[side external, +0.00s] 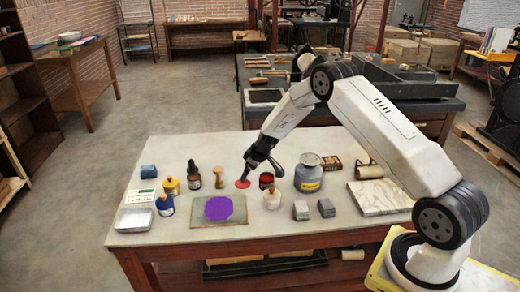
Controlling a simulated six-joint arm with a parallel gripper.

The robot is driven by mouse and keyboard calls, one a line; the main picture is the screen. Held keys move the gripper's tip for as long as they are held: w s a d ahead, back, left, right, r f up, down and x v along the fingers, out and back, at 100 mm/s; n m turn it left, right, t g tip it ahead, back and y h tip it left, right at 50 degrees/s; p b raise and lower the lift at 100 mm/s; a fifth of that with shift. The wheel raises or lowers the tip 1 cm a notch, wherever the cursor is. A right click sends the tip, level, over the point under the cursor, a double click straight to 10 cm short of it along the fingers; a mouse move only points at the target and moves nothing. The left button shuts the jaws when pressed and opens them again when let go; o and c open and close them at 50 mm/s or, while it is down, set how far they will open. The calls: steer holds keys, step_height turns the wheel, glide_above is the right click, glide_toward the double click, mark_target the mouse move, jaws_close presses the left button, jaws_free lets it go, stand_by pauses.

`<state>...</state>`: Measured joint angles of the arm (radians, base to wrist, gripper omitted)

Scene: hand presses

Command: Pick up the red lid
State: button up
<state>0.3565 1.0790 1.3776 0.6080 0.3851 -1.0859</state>
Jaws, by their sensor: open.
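The red lid (243,184) is a small flat red disc lying on the pale tabletop, near the middle of the table. My gripper (249,170) is open and points down just above the lid, slightly to its right in the picture. I cannot tell whether a fingertip touches the lid. The fingers are small and dark here, and the gap between them is hard to make out.
A dark jar with red contents (266,181) stands close on the right, beside a large grey container (308,177). A wooden-handled tool (217,168) and a brown bottle (193,176) stand left. A purple patch (218,208) on a board lies in front.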

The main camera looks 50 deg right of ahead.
steer(key=shift+x, duration=2.65)
steer(key=shift+r, duration=0.1)
jaws_close()
